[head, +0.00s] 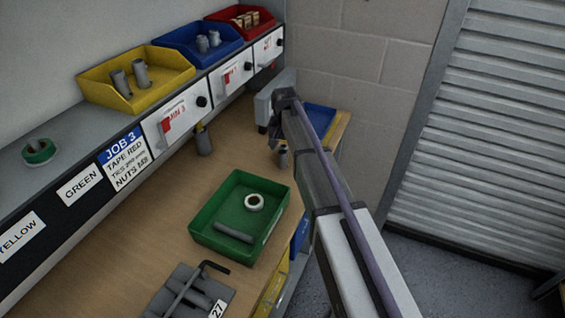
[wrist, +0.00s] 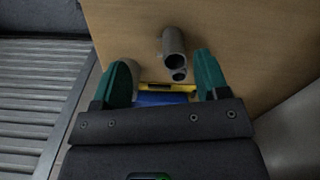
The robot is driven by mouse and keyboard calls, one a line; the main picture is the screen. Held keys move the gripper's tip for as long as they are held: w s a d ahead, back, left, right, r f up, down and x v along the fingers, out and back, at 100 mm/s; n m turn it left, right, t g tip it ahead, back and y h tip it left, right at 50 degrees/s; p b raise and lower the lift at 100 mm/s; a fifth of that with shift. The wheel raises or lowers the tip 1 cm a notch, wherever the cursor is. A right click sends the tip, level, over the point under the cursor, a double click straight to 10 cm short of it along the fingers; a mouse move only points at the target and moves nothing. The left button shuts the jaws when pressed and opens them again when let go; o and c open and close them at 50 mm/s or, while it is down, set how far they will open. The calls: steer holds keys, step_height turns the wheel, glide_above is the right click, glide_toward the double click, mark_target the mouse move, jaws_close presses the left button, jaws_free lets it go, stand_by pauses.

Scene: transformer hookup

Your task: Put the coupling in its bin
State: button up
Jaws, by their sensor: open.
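In the wrist view, a grey hollow tube piece (wrist: 173,42), which looks like the coupling, is on the wooden bench with an open end facing the camera. A smaller dark ring shows at its near end. The teal fingers of my gripper (wrist: 163,58) are spread apart with nothing clamped; the piece lies beyond and between their tips, nearer the right finger. In the head view, my gripper (head: 282,158) is low over the far end of the bench, mostly hidden by my arm. Yellow (head: 140,82), blue (head: 187,43) and red (head: 262,25) bins stand on the shelf.
A green tray (head: 205,222) on the bench holds a white tape roll (head: 254,202) and a grey rod (head: 233,233). A blue tray (head: 320,118) is at the far bench end. A grey block with a hex key (head: 190,285) is in front. Bare bench lies left of the green tray.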

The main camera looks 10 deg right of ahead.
steer(key=m, duration=0.2)
glide_toward(282, 159)
steer(key=w, duration=0.1)
steer(key=w+f, duration=0.1)
steer(key=w, duration=0.1)
steer(key=shift+s+r+m, duration=0.1)
steer(key=shift+s+m, duration=0.4)
steer(key=shift+m, duration=0.1)
steer(key=shift+f, duration=0.3)
steer(key=f+b, duration=1)
steer(key=b, duration=0.1)
steer(key=shift+s+d+f, duration=0.1)
steer(key=shift+d+f, duration=0.1)
steer(key=shift+f, duration=0.15)
steer(key=shift+r, duration=0.25)
steer(key=c, duration=1.1)
step_height(282, 159, up, 10)
steer(key=p, duration=1)
steer(key=shift+r+p, duration=0.15)
steer(key=shift+p, duration=0.2)
steer(key=shift+f, duration=0.2)
